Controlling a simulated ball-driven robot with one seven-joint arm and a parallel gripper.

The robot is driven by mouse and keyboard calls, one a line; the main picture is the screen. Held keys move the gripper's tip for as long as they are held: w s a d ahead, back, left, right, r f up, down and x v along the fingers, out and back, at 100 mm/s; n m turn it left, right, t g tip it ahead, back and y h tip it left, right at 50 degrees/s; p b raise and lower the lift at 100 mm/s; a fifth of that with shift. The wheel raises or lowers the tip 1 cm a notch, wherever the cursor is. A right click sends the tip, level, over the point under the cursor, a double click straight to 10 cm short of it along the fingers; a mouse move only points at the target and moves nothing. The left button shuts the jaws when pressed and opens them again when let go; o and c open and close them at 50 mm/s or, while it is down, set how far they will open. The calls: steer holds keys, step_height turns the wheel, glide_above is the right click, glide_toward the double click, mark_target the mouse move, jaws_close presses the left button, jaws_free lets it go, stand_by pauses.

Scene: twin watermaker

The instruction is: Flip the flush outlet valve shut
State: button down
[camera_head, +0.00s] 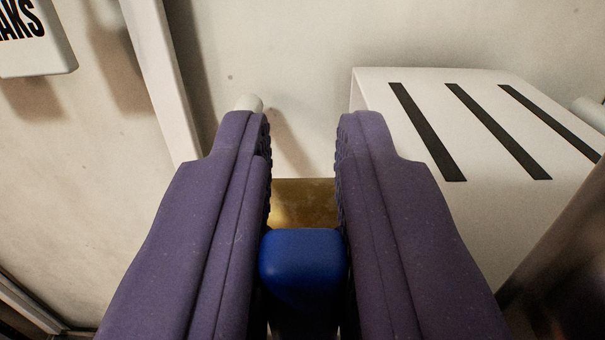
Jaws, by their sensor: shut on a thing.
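My gripper (303,135) reaches forward with two purple padded fingers on either side of a blue handle (303,262). The fingers are closed on this blue handle, near the lower middle of the picture. A brass-coloured body (305,200) shows just behind the handle, between the fingers. It looks like part of the valve. The handle's lower part and the sides of the brass body are hidden by the fingers.
A white box with black slots (455,105) stands close on the right. A lettered sign (38,45) is at upper left. A pale wall (270,45) lies behind.

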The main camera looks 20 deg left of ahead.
steer(key=c, duration=1.1)
jaws_free()
